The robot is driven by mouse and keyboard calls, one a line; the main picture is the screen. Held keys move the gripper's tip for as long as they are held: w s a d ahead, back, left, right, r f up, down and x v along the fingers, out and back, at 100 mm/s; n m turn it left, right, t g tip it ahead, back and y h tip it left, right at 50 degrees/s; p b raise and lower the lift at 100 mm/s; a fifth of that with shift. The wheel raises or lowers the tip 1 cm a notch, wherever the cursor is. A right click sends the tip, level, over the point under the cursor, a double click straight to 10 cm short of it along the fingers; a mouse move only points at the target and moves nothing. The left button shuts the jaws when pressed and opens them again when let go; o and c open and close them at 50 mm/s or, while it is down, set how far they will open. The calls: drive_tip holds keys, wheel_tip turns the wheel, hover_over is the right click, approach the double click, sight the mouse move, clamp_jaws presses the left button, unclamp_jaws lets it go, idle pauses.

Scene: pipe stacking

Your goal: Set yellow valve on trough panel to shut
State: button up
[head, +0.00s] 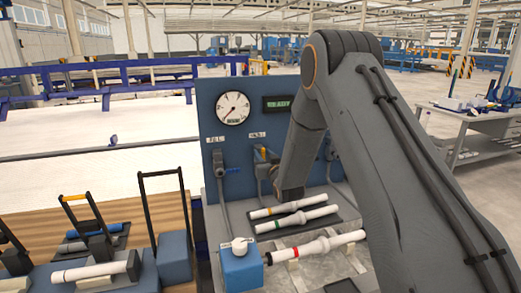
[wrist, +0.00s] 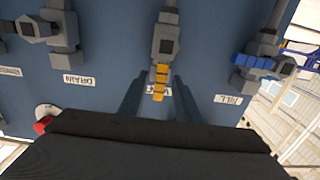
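The yellow valve handle (wrist: 160,82) hangs from a grey valve body (wrist: 166,42) on the blue panel, in the middle of the wrist view. The handle points down the picture, in line with the body, over a partly covered label. My gripper (wrist: 158,90) is open, with one dark finger on each side of the handle; I cannot tell whether either finger touches it. In the head view, a bit of the yellow handle (head: 263,153) shows on the trough panel (head: 235,110) beside my arm. The gripper's fingers are hidden there.
A blue-handled valve (wrist: 255,62) by the FILL label and a grey valve (wrist: 62,35) by the DRAIN label flank the yellow one. Below the panel lie pipes (head: 295,218) and a blue block (head: 240,268). A gauge (head: 233,107) sits on the panel.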

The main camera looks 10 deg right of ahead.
drive_tip(key=shift+w+a+p, duration=0.2)
drive_tip(key=shift+w+p, duration=0.1)
drive_tip(key=shift+w, duration=0.75)
drive_tip(key=shift+w+a+p, duration=0.15)
drive_tip(key=shift+w+p, duration=0.1)
drive_tip(key=shift+w, duration=0.8)
clamp_jaws()
